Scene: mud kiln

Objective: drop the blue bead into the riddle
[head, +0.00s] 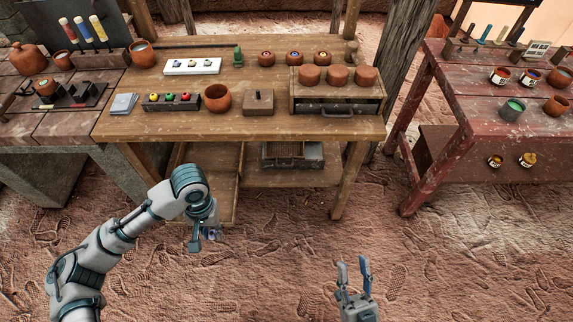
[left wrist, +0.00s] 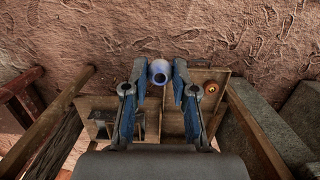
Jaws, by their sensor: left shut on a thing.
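My left gripper (left wrist: 160,75) is shut on the blue bead (left wrist: 159,72), a round, pale blue thing held between its fingertips. In the head view my left gripper (head: 207,232) hangs in front of the wooden bench, above the dirt floor; the bead is too small to make out there. A box with a wire mesh (head: 285,150), which may be the riddle, sits on the bench's lower shelf, to the right of and beyond my left gripper. My right gripper (head: 353,268) is open and empty, low in front of the bench.
The wooden bench top (head: 330,125) holds a clay bowl (head: 217,97), a rack of coloured beads (head: 171,102), a white tray (head: 192,66) and a small drawer cabinet (head: 337,97). A red table (head: 480,105) with paint pots stands right. The floor in front is clear.

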